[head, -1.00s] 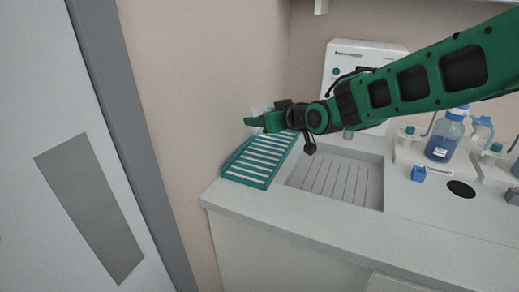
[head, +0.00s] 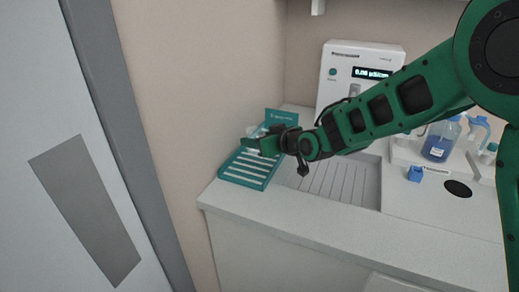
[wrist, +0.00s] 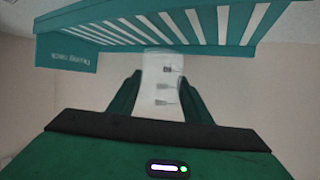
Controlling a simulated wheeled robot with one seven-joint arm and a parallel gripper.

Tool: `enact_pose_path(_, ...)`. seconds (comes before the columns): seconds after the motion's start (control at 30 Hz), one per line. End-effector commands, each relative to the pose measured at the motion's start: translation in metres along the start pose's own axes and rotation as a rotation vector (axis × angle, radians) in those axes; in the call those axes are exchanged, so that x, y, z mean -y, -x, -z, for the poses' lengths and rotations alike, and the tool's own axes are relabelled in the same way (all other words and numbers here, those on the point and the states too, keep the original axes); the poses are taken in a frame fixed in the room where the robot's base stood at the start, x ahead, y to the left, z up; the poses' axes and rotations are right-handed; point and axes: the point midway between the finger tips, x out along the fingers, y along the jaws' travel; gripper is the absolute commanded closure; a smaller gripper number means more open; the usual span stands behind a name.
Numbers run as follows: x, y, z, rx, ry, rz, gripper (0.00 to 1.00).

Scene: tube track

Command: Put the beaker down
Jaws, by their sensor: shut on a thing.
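The beaker (wrist: 162,88) is clear and whitish with dark markings, and sits between the two fingers of my gripper (wrist: 161,95) in the wrist view. My gripper is shut on it. In the head view my gripper (head: 254,146) is over the teal slatted rack (head: 247,179), and only a pale bit of the beaker (head: 258,132) shows behind the fingers. The rack also shows in the wrist view (wrist: 250,58), at the top of the picture near the beaker's far end. I cannot tell whether the beaker touches the rack.
A sink with a ridged floor (head: 330,183) is right of the rack. A white dispenser with a lit display (head: 340,75) stands behind. A blue-liquid bottle (head: 438,148) and a small blue block (head: 415,174) are at the right. The wall is close on the left.

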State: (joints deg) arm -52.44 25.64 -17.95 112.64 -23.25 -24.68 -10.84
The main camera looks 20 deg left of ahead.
Motion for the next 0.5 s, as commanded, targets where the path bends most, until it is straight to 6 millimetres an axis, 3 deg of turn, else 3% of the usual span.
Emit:
enact_pose_path(0.23, 0.0, -0.012, -0.029, 0.003, 0.001, -0.001, 0.8)
enact_pose_path(0.5, 0.0, -0.013, -0.031, -0.001, 0.0, -0.001, 0.8)
